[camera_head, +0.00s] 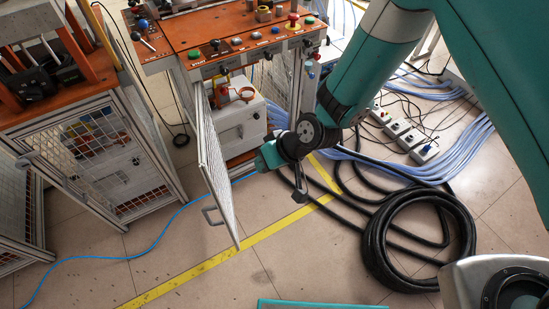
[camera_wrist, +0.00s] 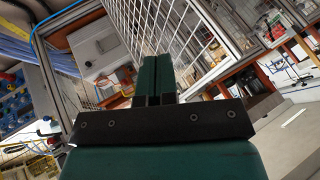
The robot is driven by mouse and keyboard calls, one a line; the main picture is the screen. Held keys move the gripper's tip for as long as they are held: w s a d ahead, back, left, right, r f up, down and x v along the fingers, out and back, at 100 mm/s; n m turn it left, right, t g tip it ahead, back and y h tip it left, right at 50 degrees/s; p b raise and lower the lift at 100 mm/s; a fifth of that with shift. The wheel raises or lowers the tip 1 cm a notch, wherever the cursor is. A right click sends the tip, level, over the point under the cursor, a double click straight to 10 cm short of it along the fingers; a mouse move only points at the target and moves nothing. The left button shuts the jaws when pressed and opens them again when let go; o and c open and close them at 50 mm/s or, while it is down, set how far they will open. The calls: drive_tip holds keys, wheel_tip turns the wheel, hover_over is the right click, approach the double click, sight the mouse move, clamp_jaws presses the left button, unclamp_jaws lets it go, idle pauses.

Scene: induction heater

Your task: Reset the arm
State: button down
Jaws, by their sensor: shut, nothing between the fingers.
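My gripper (camera_head: 301,194) hangs at the end of my teal arm in the head view, above the floor and to the right of the open mesh door. In the wrist view my gripper (camera_wrist: 154,77) shows its two dark green fingers pressed together, with nothing between them. The mesh door (camera_head: 217,165) of the cabinet stands swung open toward me. In the wrist view the door (camera_wrist: 185,30) is beyond the fingers. A white heater unit (camera_head: 237,124) with an orange-red coil part (camera_head: 236,95) sits inside the cabinet.
The orange control panel (camera_head: 245,40) with several buttons tops the cabinet. Another mesh cabinet (camera_head: 95,150) stands at left. A coiled black hose (camera_head: 418,240), blue cables (camera_head: 440,165) and power strips (camera_head: 405,135) lie on the floor at right. Floor in front is mostly clear, with yellow tape (camera_head: 220,258).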

drive_tip(key=v, duration=0.4)
drive_tip(key=shift+s+r, duration=0.15)
drive_tip(key=shift+s, duration=0.2)
drive_tip(key=shift+r, duration=0.1)
drive_tip(key=s+d+r+h, duration=0.1)
drive_tip(key=s+d+r, duration=0.1)
drive_tip(key=d+r, duration=0.35)
drive_tip(key=s+d+r, duration=0.2)
drive_tip(key=s+r, duration=0.1)
drive_tip(key=r, duration=0.6)
drive_tip(key=s+d+r+h, duration=0.1)
drive_tip(key=s+d+r, duration=0.1)
drive_tip(key=d+r, duration=0.35)
drive_tip(key=s+d+r+g+h, duration=0.1)
drive_tip(key=s+d+r, duration=0.4)
drive_tip(key=s, duration=0.2)
drive_tip(key=shift+r, duration=0.1)
